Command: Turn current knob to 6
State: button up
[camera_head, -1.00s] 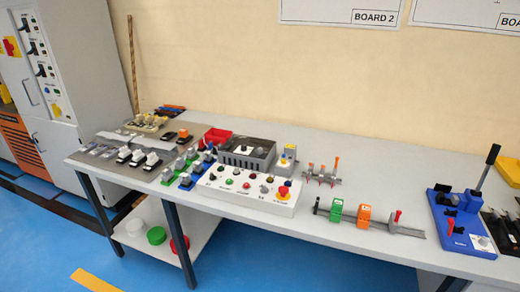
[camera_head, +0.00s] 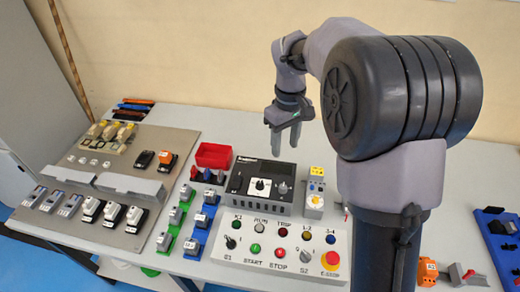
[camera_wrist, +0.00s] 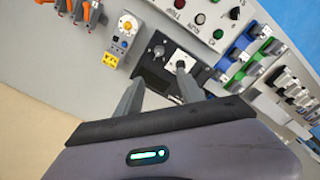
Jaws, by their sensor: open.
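A dark grey unit (camera_head: 262,185) with a black top panel stands on the table behind the white button panel. Its panel carries a centre knob on a white plate (camera_head: 260,185), a grey knob at the right (camera_head: 283,187) and a dark dial at the left (camera_head: 236,182). I cannot read which is the current knob or its setting. My gripper (camera_head: 284,138) is open and empty, pointing down above the unit's back edge. In the wrist view the fingers (camera_wrist: 160,76) reach toward the unit, apart from the centre knob (camera_wrist: 181,63) and the grey knob (camera_wrist: 158,50).
The white button panel (camera_head: 278,265) with a red emergency stop lies in front. A yellow-topped device (camera_head: 315,190) stands right of the unit. A red bin (camera_head: 213,156) and several blue and green blocks are at its left. My arm hides table to the right.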

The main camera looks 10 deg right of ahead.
jog(key=b, duration=0.2)
send_over(283, 187)
notch_tip(283, 187, down, 5)
notch_tip(283, 187, down, 12)
jog(key=b, duration=0.5)
jog(key=shift+r, duration=0.15)
jog(key=shift+c, duration=0.4)
grip_shut()
